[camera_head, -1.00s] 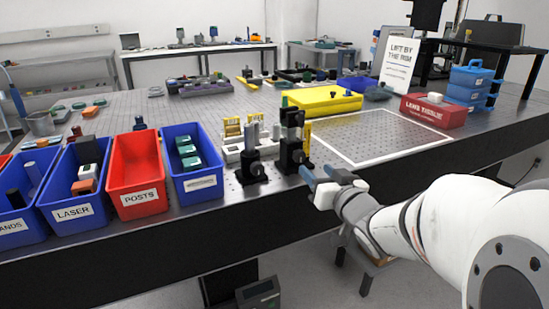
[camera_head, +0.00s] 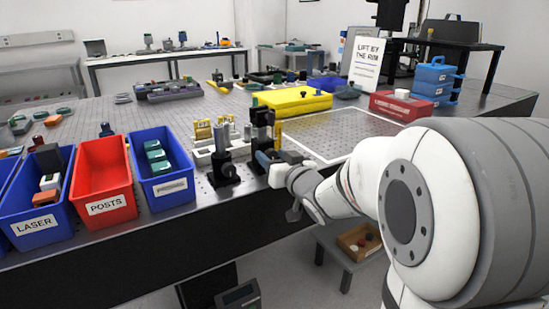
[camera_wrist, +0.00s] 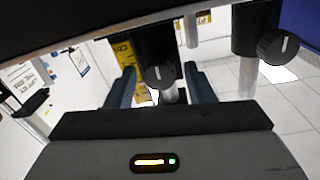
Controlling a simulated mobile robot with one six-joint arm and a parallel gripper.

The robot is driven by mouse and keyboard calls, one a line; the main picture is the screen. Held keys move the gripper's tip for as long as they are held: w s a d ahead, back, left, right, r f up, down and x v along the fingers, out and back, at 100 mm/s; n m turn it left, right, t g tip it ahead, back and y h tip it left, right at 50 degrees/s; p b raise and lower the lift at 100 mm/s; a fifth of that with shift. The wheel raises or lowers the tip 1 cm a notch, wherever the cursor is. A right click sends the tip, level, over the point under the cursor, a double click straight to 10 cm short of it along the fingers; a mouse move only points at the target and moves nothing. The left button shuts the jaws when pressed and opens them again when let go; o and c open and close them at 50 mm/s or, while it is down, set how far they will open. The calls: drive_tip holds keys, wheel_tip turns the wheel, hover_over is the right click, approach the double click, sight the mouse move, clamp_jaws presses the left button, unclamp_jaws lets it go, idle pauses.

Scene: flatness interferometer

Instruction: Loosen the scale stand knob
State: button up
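My gripper (camera_head: 266,160) is at the front of a dark stand (camera_head: 262,125) near the table's front edge. In the wrist view, the two blue-grey fingers of my gripper (camera_wrist: 161,88) are apart. A round black knob with a white line (camera_wrist: 158,76) shows between them, with a visible gap on each side. The knob sits on a black clamp with a silver post. A second black knob (camera_wrist: 277,46) is on another clamp to the right, outside the fingers. I cannot tell which stand is the scale stand. The near stand's knob is hidden in the head view.
A silver post on a black base (camera_head: 222,160) stands just left of my gripper. Blue and red bins (camera_head: 108,205) line the front edge further left. A yellow case (camera_head: 292,103) is behind. The perforated plate (camera_head: 345,135) at right is clear.

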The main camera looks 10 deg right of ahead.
drive_tip(key=c, duration=0.9)
drive_tip(key=shift+f+n+b, duration=0.1)
drive_tip(key=shift+n+b, duration=0.2)
drive_tip(key=shift+b, duration=0.15)
drive_tip(key=n+b, duration=0.3)
drive_tip(key=b, duration=0.1)
drive_tip(key=shift+f+n, duration=0.15)
drive_tip(key=shift+n, duration=0.15)
drive_tip(key=n+b, duration=0.4)
drive_tip(key=shift+n, duration=0.3)
drive_tip(key=n+b, duration=0.3)
drive_tip(key=n, duration=0.1)
drive_tip(key=shift+n+b, duration=0.3)
drive_tip(key=shift+b, duration=0.05)
drive_tip(key=shift+n+y+b, duration=0.3)
drive_tip(key=shift+n+b, duration=1)
drive_tip(key=shift+n, duration=0.8)
drive_tip(key=shift+r, duration=0.2)
